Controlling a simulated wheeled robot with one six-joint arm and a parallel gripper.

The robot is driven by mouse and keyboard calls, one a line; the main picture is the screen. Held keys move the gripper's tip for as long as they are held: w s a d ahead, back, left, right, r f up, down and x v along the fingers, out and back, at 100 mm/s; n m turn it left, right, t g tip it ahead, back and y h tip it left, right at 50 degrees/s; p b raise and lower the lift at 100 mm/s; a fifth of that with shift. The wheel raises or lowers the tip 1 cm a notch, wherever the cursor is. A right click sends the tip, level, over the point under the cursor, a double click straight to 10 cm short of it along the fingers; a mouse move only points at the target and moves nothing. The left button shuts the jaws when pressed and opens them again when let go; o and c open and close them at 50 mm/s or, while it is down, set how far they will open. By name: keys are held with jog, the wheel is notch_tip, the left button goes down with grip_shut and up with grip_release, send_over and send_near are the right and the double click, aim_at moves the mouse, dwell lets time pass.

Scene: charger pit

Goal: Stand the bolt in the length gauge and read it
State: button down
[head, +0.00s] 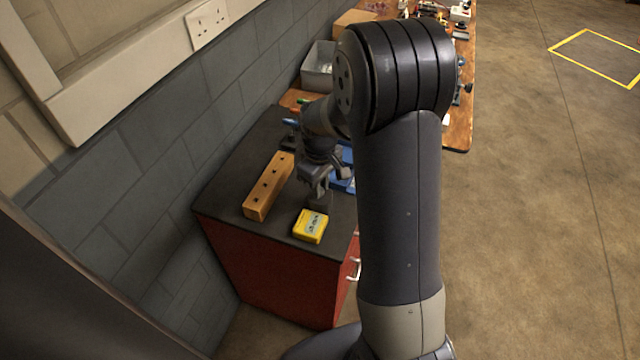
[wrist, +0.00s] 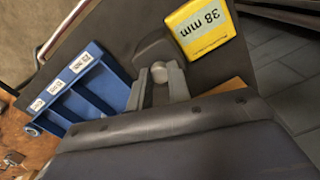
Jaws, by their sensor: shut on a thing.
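My gripper (head: 318,186) is over the dark top of the red cabinet, just behind the yellow length gauge (head: 310,226). In the wrist view my gripper (wrist: 159,84) is shut on the bolt, whose round grey head (wrist: 160,70) shows between the fingertips. The bolt's shank is hidden below its head. The gauge's yellow face (wrist: 205,28) reads "38 mm" in the wrist view. The bolt cannot be made out in the head view.
A blue tray (wrist: 97,61) with labelled compartments lies left of the gripper in the wrist view. A wooden block with holes (head: 268,185) stands left of my gripper on the cabinet (head: 232,200). A grey bin (head: 318,68) and a cluttered bench are behind. The wall is left.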

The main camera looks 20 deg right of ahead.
jog(key=shift+f, duration=0.3)
jog(key=c, duration=1.2)
grip_release()
jog(key=shift+c, duration=0.2)
jog(key=shift+r, duration=0.15)
notch_tip(320, 180, up, 11)
jog(key=shift+f+b, duration=0.2)
jog(key=shift+b, duration=0.15)
